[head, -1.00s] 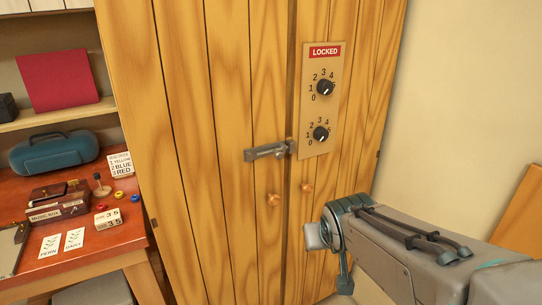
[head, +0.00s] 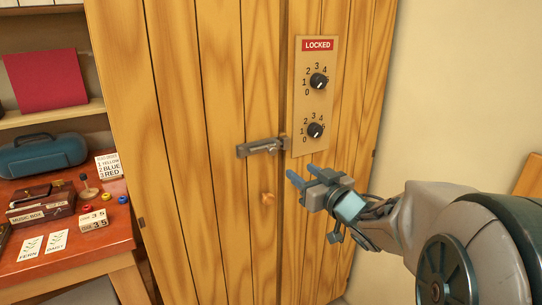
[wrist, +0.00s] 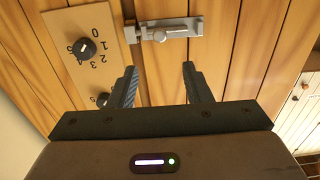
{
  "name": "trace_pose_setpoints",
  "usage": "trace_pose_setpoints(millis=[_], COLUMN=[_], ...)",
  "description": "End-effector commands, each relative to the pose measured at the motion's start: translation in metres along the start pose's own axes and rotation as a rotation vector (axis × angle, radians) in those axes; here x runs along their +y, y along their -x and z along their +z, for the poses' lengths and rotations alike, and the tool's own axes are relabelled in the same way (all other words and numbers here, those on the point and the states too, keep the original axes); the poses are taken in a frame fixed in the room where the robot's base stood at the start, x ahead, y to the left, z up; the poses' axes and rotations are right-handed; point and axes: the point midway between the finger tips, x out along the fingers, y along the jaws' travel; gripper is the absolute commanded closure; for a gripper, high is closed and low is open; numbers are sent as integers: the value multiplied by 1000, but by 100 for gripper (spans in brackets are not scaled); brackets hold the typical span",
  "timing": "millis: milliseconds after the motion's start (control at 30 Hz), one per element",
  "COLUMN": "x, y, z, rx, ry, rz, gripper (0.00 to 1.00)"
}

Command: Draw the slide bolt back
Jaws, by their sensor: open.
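The grey metal slide bolt (head: 256,148) lies level across the seam between the two wooden cabinet doors, its right end by the dial panel. In the wrist view the bolt (wrist: 183,27) shows upside down, with a rounded knob (wrist: 160,36) on its rod. My gripper (head: 307,175) is below and to the right of the bolt in the head view, fingers pointing toward the doors. In the wrist view the open, empty fingers (wrist: 160,70) stand short of the bolt, with the knob roughly in line with the gap between them.
A panel (head: 317,104) with a red LOCKED sign (head: 318,45) and two black dials is beside the bolt. A red desk (head: 90,240) with small objects stands at left. The cream wall is at right.

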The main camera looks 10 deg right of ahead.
Motion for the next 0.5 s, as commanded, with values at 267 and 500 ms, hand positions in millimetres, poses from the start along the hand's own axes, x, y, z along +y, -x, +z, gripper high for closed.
trace_pose_setpoints(millis=[267, 500], x=[-1, -1], y=[-54, -100], z=[1, 1], rx=[-4, -4], ry=[0, 0], rz=[-2, 0], gripper=[55, 55])
